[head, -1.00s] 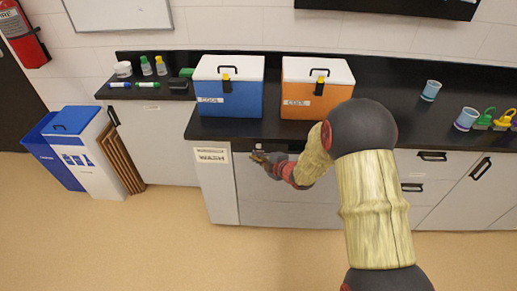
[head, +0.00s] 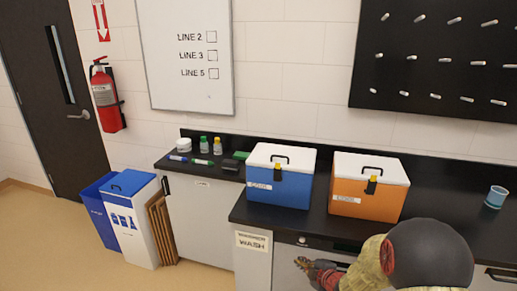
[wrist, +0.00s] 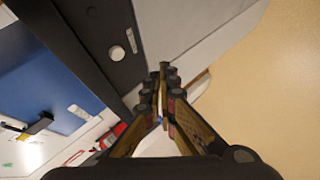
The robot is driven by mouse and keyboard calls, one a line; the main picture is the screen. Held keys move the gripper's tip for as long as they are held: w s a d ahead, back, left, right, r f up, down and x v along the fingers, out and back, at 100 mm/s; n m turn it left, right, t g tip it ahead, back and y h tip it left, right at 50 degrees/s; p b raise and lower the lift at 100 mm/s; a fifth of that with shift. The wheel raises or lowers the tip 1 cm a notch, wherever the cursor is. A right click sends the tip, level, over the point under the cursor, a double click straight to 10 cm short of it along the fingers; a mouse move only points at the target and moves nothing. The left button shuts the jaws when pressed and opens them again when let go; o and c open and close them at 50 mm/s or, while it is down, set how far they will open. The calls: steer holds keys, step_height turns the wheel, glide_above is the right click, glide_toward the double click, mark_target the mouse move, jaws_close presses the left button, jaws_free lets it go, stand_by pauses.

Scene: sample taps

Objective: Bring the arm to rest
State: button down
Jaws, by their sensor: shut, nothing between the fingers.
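My arm (head: 428,252) shows at the lower right of the head view, its elbow dark and its sleeve straw-coloured. My gripper (head: 301,263) is low in front of the dishwasher-like front under the counter, below the blue cooler. In the wrist view my gripper (wrist: 160,90) has its fingers together with nothing between them. It touches nothing that I can make out.
A blue cooler (head: 280,188) and an orange cooler (head: 366,198) stand shut on the black counter (head: 330,228). A cup (head: 495,197) stands at the right. Bins (head: 133,222) stand on the floor at the left. A whiteboard (head: 185,80) and pegboard (head: 440,60) hang behind.

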steer(key=s+d+f+m+g+h, duration=0.3)
steer(key=s+d+f+m, duration=0.1)
steer(key=s+d+f, duration=0.15)
steer(key=s+d+r+m+g+h, duration=0.1)
steer(key=s+d+r+m+g, duration=0.15)
steer(key=s, duration=0.25)
steer(key=s+d+r+m+g+h, duration=0.1)
steer(key=s+r+m, duration=0.1)
steer(key=s+m, duration=0.25)
steer(key=s+a+r+m, duration=0.3)
steer(key=s+a+r, duration=0.1)
steer(key=s+r, duration=0.7)
steer(key=s+a+r+m+y, duration=0.1)
steer(key=s+a+r, duration=0.4)
steer(key=s+r, duration=0.6)
step_height(320, 180, up, 6)
steer(key=shift+s+a+f+m+t, duration=0.15)
steer(key=shift+m+t, duration=0.3)
steer(key=shift+m, duration=0.45)
